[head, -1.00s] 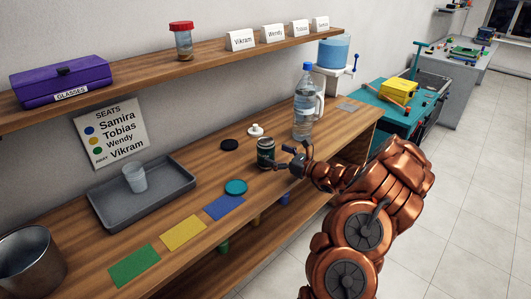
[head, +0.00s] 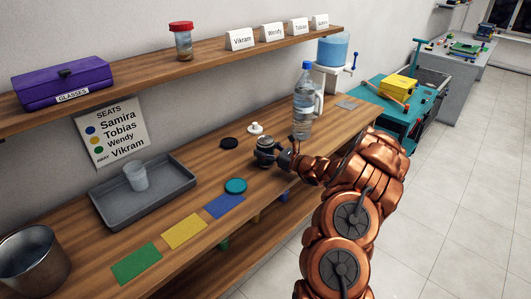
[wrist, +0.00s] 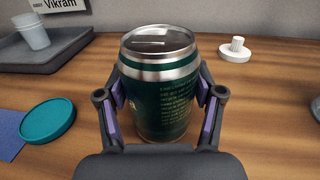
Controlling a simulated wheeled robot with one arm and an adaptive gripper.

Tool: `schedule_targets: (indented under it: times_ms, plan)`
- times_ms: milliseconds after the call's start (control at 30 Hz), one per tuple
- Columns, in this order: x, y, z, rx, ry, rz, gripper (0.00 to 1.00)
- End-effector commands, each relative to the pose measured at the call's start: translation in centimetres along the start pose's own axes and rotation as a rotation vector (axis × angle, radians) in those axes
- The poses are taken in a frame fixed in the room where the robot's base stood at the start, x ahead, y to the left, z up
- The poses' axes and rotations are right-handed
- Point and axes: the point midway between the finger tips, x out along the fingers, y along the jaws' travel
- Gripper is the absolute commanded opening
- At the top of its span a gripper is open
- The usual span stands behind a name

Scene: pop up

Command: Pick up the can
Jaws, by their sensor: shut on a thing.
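The can (wrist: 160,85) is dark green with silver bands and a silver top, and it stands upright on the wooden counter. In the wrist view it fills the space between the two fingers of my gripper (wrist: 157,112), which press on its left and right sides. In the head view the can (head: 265,145) is partly hidden by my gripper (head: 271,155), which reaches it from the right. I cannot tell any gap between the can's base and the counter.
A teal lid (head: 236,186) and a black disc (head: 229,143) lie near the can. A white knobbed piece (head: 255,128) is behind it, and a water bottle (head: 303,102) stands to the right. A shelf (head: 150,78) runs above.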

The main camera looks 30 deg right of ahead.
Motion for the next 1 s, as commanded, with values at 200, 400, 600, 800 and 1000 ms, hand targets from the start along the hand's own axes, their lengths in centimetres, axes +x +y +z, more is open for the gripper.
schedule_targets:
  times_ms: [200,400,600,800,1000]
  plan:
    - [0.0,0.0,0.0,0.000,0.000,0.000,0.37]
    - [0.0,0.0,0.0,0.000,0.000,0.000,0.24]
    - [0.0,0.0,0.1,0.000,0.000,0.000,0.24]
    - [0.0,-0.1,1.0,-0.002,-0.001,-0.002,0.24]
    - [0.0,0.0,3.1,-0.003,-0.004,0.000,0.24]
